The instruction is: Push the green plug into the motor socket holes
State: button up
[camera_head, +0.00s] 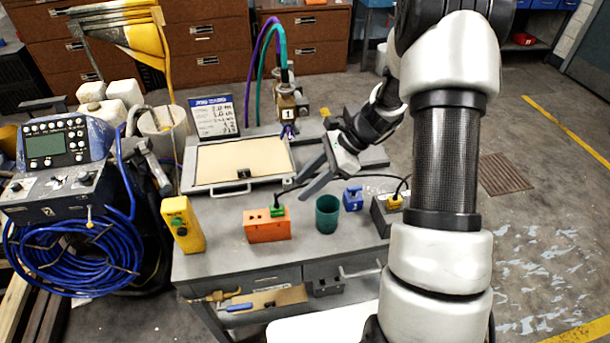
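The green plug (277,210) is at the top right of the orange motor socket block (267,229), with a black cable rising from it. Whether it sits in the holes or only rests on top is too small to tell. Small dark holes show on the block's top, left of the plug. My gripper (314,167) is above and to the right of the plug, apart from it. Its fingers are spread, with nothing seen between them.
A teal cup (327,214), a blue block (352,198) and a black box with a yellow plug (394,202) stand right of the orange block. The black cable (370,176) runs towards that box. A yellow box (183,224) stands left; a framed panel (242,165) lies behind.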

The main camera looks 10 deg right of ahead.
aim_at(282, 205)
jog(key=shift+b+x, duration=2.8)
jog(key=shift+x, duration=2.15)
jog(key=shift+c, duration=0.2)
jog(key=shift+r, duration=0.1)
grip_shut()
